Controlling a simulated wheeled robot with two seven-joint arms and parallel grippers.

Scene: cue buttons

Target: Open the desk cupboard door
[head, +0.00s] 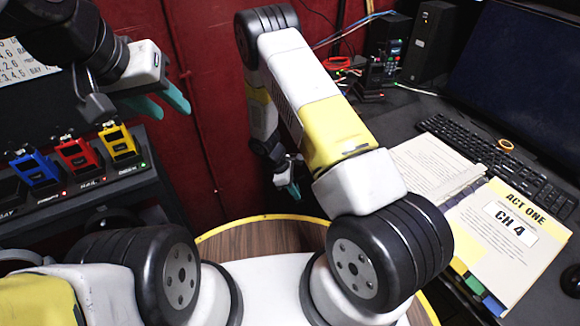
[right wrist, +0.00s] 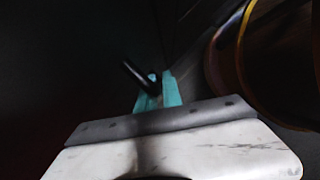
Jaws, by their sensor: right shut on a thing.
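My right gripper (head: 290,190) reaches down past the far side of the round wooden platform, beside the desk. In the right wrist view its teal fingers (right wrist: 158,92) are closed around a dark bar-shaped handle (right wrist: 134,74). The handle stands in front of a very dark surface, which I take for the cupboard door; its edges and how far it is open are hidden in shadow. In the head view the handle and door are hidden by my right arm and the desk. My left gripper (head: 166,102) is open and empty, raised above the button console.
The console (head: 110,190) at left carries blue, red and yellow switches. The desk (head: 410,105) at right holds a keyboard (head: 490,160), a script (head: 500,235), a speaker (head: 428,45) and a monitor (head: 520,65). A rounded brown-rimmed edge (right wrist: 243,50) lies close right of my right gripper.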

